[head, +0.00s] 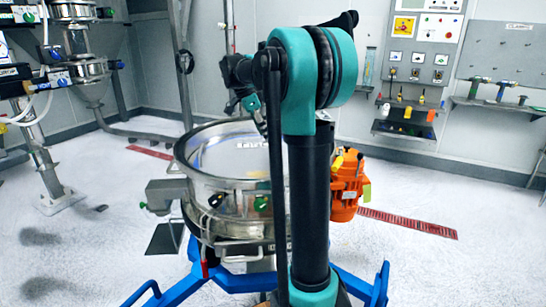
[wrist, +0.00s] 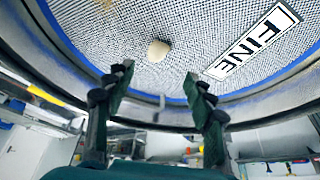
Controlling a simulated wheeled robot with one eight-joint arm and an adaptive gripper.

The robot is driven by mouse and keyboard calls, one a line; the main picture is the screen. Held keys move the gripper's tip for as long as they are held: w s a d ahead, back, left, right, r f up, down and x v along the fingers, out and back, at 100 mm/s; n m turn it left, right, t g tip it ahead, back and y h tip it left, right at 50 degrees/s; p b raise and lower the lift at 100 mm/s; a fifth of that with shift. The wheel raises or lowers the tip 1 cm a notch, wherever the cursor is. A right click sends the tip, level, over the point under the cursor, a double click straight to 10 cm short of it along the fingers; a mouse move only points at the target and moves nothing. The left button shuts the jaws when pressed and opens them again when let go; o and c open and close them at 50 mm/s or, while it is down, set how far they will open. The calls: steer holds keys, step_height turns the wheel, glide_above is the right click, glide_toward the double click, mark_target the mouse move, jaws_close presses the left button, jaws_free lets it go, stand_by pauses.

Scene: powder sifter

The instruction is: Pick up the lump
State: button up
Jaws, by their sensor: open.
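The lump (wrist: 158,51) is a small pale, rounded piece resting on the fine mesh screen (wrist: 100,30) of the sifter. It shows in the wrist view, just beyond the gap between my fingertips. My gripper (wrist: 160,82) is open and empty, with its two dark fingers apart and not touching the lump. In the head view, the round steel sifter (head: 225,180) stands behind my arm, which hides part of it. I cannot make out the lump in the head view.
A white label reading FINE (wrist: 252,42) lies on the mesh to the right of the lump. The sifter's curved rim (wrist: 150,112) runs around the mesh. An orange motor (head: 345,190) sits at the sifter's right, and blue legs (head: 160,292) spread below.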

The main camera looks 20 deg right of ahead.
mark_target(273, 153)
steer(key=x, duration=0.8)
steer(key=shift+s+f, duration=0.15)
steer(key=c, duration=0.9)
